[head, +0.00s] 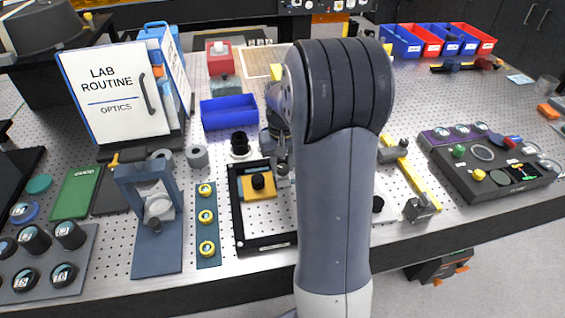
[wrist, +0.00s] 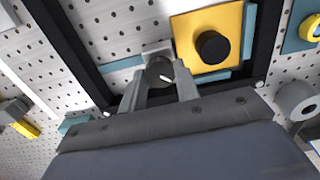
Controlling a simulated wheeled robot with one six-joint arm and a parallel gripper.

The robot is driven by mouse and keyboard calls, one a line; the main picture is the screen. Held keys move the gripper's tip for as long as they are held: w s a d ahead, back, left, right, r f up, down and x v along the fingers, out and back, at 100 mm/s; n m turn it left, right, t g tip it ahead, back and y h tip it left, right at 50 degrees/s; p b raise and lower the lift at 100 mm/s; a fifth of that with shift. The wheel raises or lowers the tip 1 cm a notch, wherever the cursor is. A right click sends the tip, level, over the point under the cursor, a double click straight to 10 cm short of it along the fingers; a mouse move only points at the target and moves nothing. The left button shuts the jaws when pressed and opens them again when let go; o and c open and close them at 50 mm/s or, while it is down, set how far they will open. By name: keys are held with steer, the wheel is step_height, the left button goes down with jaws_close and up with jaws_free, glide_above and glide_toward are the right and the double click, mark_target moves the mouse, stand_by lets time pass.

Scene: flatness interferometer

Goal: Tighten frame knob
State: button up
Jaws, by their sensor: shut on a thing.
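The frame knob (wrist: 159,71) is a dark grey round knob with a white mark, on a light block at the edge of the black frame (wrist: 72,56). My gripper (wrist: 162,85) has one finger on each side of the knob and is shut on it. In the head view my gripper (head: 282,160) is at the right side of the black frame (head: 266,246), partly hidden by my arm. I cannot make out the knob clearly there. Inside the frame is a yellow plate (wrist: 190,29) with a black knob (wrist: 212,47).
A blue strip with yellow-ringed parts (head: 207,217) lies left of the frame. A blue bin (head: 229,111) and a black round mount (head: 240,143) stand behind it. A yellow rail (head: 418,183) lies to the right. My arm hides the board's middle.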

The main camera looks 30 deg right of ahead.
mark_target(283, 168)
steer(key=m, duration=0.4)
steer(key=shift+m, duration=0.3)
steer(key=m, duration=0.4)
stand_by(0.3)
steer(key=o, duration=1)
step_height(283, 168, up, 11)
steer(key=shift+f, duration=0.1)
